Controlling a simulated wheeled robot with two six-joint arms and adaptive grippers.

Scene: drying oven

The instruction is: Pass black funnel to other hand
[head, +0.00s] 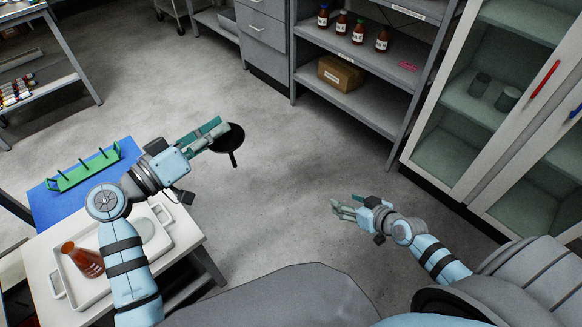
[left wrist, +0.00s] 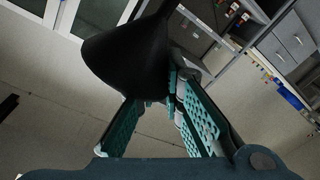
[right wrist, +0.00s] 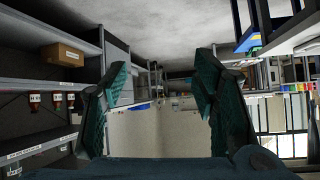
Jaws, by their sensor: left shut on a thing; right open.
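The black funnel (head: 228,140) is held in the air by my left gripper (head: 213,132), its stem pointing down in the head view. In the left wrist view the funnel's dark cone (left wrist: 125,55) fills the upper middle, and the left gripper (left wrist: 160,100) is shut on its edge. My right gripper (head: 343,208) is open and empty over the floor, to the right of and nearer than the funnel. In the right wrist view the two fingers of the right gripper (right wrist: 158,95) stand wide apart with nothing between them. The funnel cannot be made out in that view.
Shelves with a cardboard box (head: 341,73) and a glass cabinet (head: 490,100) stand at right. Open floor lies between my grippers.

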